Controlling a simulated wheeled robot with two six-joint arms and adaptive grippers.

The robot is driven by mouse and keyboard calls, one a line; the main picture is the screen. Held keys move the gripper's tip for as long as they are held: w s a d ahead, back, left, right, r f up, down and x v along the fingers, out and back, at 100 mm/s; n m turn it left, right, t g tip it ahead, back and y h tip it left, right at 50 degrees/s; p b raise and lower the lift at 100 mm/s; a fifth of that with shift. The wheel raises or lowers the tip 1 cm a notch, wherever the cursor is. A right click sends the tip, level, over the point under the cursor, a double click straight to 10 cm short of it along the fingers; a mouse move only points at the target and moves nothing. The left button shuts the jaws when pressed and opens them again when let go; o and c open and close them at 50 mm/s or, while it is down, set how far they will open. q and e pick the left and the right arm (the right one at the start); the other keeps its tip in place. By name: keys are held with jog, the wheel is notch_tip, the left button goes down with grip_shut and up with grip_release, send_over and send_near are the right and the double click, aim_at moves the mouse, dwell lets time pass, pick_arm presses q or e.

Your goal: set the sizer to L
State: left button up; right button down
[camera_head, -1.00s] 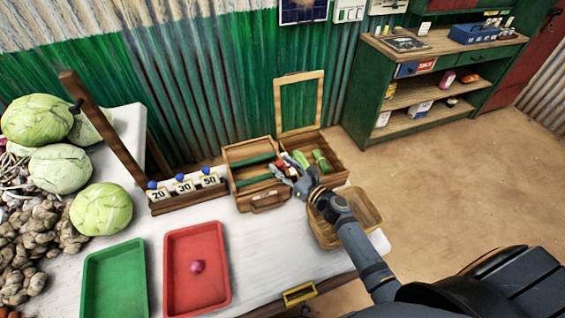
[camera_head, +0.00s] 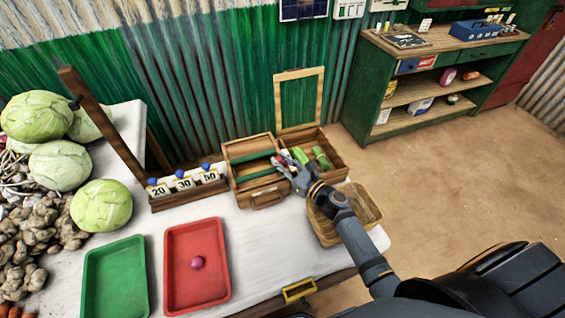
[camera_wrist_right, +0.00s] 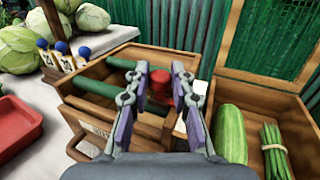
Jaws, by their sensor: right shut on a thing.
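The sizer seems to be the left wooden box (camera_head: 267,199), which has green bars (camera_head: 260,174) across its opening. In the right wrist view, the box (camera_wrist_right: 98,71) shows two green bars (camera_wrist_right: 98,110) and a red knob (camera_wrist_right: 158,84) at its right side. My right gripper (camera_head: 281,160) is over the box's right side. In the wrist view, its fingers (camera_wrist_right: 160,82) are on either side of the red knob, shut on it. I cannot read any size mark, and the fingers hide part of the knob and the box wall. My left gripper is not in view.
A wooden box (camera_head: 343,156) holding a cucumber (camera_wrist_right: 230,133) and green beans (camera_wrist_right: 273,150) adjoins on the right. A basket (camera_head: 369,204) stands in front of it. Number cards stand left; a red tray (camera_head: 170,270) and green tray (camera_head: 91,285) lie in front.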

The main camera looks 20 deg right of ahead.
jog(key=c, duration=1.1)
grip_release()
jog(key=shift+c, duration=0.2)
jog(key=shift+s+d, duration=0.2)
jog(key=shift+s, duration=0.15)
jog(key=v, duration=1.1)
jog(key=shift+s, duration=0.1)
jog(key=shift+d, duration=0.1)
